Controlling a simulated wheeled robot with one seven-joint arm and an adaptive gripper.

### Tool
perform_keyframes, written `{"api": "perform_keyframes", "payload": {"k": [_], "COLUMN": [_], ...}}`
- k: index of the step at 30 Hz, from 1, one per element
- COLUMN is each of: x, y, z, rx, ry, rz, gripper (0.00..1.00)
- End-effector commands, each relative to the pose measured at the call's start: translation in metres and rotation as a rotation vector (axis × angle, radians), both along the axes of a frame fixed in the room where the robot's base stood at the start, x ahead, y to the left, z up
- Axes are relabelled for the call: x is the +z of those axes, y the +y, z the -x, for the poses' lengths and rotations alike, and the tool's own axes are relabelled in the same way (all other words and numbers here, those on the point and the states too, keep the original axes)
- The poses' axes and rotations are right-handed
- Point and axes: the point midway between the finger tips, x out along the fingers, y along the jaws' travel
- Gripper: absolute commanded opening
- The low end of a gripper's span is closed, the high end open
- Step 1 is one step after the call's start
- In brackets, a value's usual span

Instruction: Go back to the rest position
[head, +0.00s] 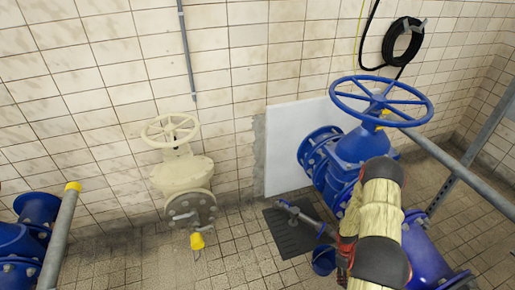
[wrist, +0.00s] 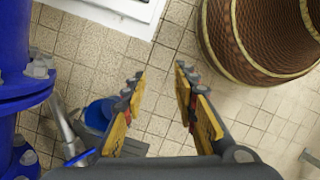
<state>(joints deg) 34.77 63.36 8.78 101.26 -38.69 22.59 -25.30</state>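My gripper (wrist: 160,70) shows in the wrist view with its two yellow and dark fingers apart. Nothing is between the fingertips; tiled floor shows in the gap. It points down over the floor. In the head view my arm reaches down at the right, in front of the blue valve (head: 352,150), and I cannot make out the fingers there.
A blue handwheel (head: 345,98) tops the valve. A cream valve (head: 183,172) stands at the wall. A blue bucket (wrist: 98,112) is below left of my fingers. A large brown patterned rounded thing (wrist: 262,35) is at upper right. Grey rails (head: 62,235) flank the floor.

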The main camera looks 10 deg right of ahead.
Motion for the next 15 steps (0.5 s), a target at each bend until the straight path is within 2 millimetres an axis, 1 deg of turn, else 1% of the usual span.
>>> {"api": "perform_keyframes", "payload": {"k": [1,2,3,5,6,8,9,11,12,14,15], "x": [0.029,0.045,0.065,0.095,0.114,0.142,0.161,0.188,0.206,0.233,0.249], "y": [0.001,0.003,0.007,0.013,0.018,0.026,0.032,0.041,0.048,0.059,0.066], "z": [-0.006,-0.008,-0.011,-0.014,-0.015,-0.018,-0.019,-0.02,-0.021,-0.022,-0.022], "rx": [-0.048,-0.081,-0.123,-0.181,-0.217,-0.269,-0.301,-0.349,-0.378,-0.418,-0.445], "ry": [-0.001,0.0,0.002,0.001,0.0,-0.004,-0.009,-0.018,-0.024,-0.037,-0.047], "rz": [0.024,0.037,0.053,0.074,0.087,0.104,0.114,0.128,0.136,0.146,0.151], "gripper": [0.29,0.29,0.29,0.29,0.29,0.29,0.29,0.29,0.29,0.29,0.29]}}
